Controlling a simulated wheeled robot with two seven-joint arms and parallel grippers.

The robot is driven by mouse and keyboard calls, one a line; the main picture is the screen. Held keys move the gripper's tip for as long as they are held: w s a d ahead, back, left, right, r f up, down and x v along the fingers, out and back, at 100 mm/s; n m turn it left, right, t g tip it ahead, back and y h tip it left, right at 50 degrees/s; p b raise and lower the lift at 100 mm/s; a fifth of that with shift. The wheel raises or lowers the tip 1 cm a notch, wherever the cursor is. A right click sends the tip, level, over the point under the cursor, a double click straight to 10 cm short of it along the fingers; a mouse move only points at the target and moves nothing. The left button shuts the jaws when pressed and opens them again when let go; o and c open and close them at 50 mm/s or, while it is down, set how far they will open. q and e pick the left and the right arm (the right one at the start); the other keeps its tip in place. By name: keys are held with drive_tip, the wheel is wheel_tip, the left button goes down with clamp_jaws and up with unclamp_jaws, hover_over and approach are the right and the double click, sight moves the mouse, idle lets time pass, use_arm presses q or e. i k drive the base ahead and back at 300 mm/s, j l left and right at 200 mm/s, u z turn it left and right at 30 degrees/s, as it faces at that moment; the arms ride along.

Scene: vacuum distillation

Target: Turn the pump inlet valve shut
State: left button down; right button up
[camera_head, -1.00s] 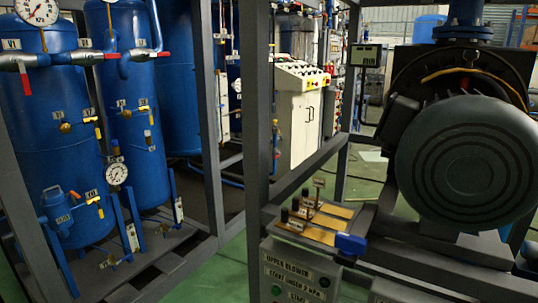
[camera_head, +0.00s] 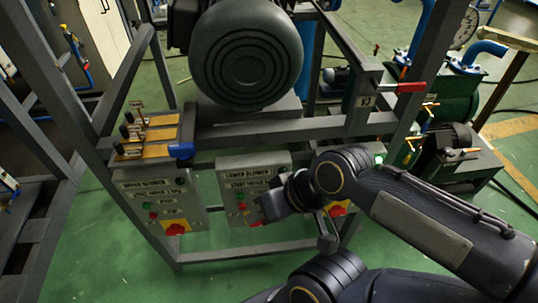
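A valve with a red lever handle (camera_head: 408,87) sits on the frame at the upper right, beside a plate that reads V3 (camera_head: 364,101). The lever points right, roughly level. I cannot tell from its label whether this is the pump inlet valve. My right arm comes in from the right, and its gripper (camera_head: 268,207) is in front of the lower blower control box, below and left of the red lever and well apart from it. Its fingers are dark and partly hidden, so their opening is unclear. My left gripper is out of view.
A large dark motor (camera_head: 246,52) stands on the grey frame. The upper blower box (camera_head: 158,203) and lower blower box (camera_head: 250,182) hang below it. A green pump (camera_head: 445,92) with yellow-handled valves stands at the right. Green floor is open at lower left.

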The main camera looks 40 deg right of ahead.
sight(420, 86)
drive_tip(key=z, duration=2.35)
